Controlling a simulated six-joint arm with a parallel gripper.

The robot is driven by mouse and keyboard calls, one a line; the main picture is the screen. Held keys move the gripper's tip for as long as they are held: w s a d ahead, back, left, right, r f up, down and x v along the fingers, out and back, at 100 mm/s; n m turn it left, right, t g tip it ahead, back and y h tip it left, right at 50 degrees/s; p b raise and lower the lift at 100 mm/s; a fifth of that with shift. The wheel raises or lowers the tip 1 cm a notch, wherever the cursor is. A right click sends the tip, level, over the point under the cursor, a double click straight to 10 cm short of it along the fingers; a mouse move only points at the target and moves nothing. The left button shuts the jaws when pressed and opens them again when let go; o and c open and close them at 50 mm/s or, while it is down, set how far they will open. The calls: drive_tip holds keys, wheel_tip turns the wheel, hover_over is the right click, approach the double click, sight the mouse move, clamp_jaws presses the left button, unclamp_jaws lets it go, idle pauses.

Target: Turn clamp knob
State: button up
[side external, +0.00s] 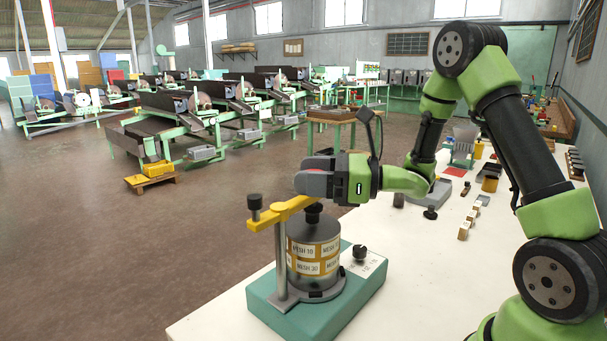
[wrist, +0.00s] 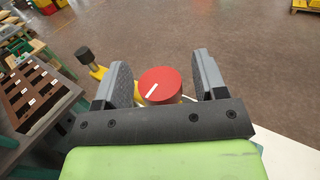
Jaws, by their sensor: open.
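A round red clamp knob (wrist: 160,86) with a white line on top shows in the wrist view, the line slanting up to the right. My gripper (wrist: 164,74) is open with one finger on each side of the knob. The left finger is very close to it, and I cannot tell if they touch; a gap shows at the right finger. Below the arm stands a metal sieve drum (side external: 313,258) with mesh labels.
The drum stands on a teal base (side external: 270,301) with a small black knob (side external: 360,252). A post (side external: 281,255) carries the yellow arm, with a black knob (side external: 255,202) at its far end. Small blocks (side external: 464,230) lie farther back on the white table (side external: 430,275).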

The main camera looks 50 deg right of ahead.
drive_tip(key=shift+w+a, duration=0.4)
drive_tip(key=shift+w, duration=0.15)
